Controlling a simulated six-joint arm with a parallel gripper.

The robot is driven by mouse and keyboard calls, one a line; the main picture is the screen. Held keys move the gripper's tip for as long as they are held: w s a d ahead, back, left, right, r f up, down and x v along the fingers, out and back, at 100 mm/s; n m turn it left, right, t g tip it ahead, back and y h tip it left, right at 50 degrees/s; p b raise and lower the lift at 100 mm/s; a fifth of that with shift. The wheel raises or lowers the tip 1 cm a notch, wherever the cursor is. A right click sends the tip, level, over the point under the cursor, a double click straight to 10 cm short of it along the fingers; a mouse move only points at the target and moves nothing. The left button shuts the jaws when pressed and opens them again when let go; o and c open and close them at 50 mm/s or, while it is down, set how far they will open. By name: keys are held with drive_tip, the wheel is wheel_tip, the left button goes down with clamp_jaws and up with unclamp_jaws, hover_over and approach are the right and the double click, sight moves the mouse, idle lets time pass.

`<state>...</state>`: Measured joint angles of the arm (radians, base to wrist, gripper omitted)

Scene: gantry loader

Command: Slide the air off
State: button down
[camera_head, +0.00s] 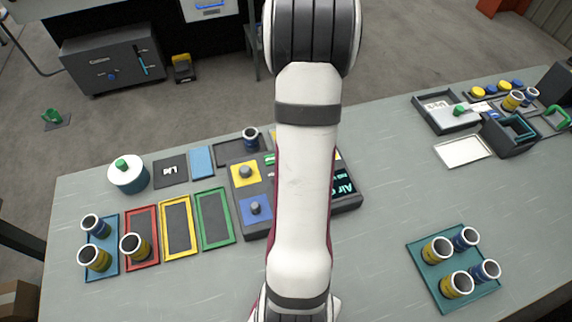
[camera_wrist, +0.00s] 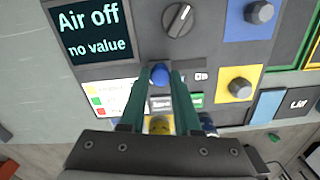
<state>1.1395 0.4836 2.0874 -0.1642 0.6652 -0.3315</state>
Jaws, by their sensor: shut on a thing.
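The control panel (camera_head: 232,180) lies on the table, partly covered by my arm in the head view. In the wrist view, its dark screen (camera_wrist: 92,30) reads "Air off" and "no value". My gripper (camera_wrist: 160,80) has its two teal fingers shut on a small blue slider knob (camera_wrist: 160,72), which sits between the fingertips below a grey rotary knob (camera_wrist: 178,18). The slider's track is mostly hidden by the fingers. The head view does not show the gripper, as the arm hides it.
Grey knobs stand on a blue plate (camera_wrist: 232,22) and a yellow plate (camera_wrist: 252,74) beside the slider. A white label (camera_wrist: 104,98) lies to its left. Coloured trays (camera_head: 212,239) and several cylinders stand at left, more on a teal tray (camera_head: 425,276) at right.

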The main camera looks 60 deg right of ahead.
drive_tip(key=c, duration=0.6)
unclamp_jaws()
drive_tip(key=shift+s+d, duration=0.15)
wheel_tip(320, 180, up, 16)
drive_tip(key=shift+f, duration=0.1)
drive_tip(key=w+a+r+n, duration=0.2)
drive_tip(key=w+a, duration=0.4)
drive_tip(key=a, duration=0.5)
drive_tip(key=s+a+f+n+y, duration=0.1)
drive_tip(key=s+a, duration=0.2)
drive_tip(key=a, duration=0.9)
drive_tip(key=s+a+f+n, duration=0.1)
drive_tip(key=s+a, duration=0.3)
drive_tip(key=a, duration=0.7)
drive_tip(key=shift+s+a+f+n+y, duration=0.15)
drive_tip(key=shift+a+f+n+y, duration=0.25)
drive_tip(key=shift+n, duration=0.4)
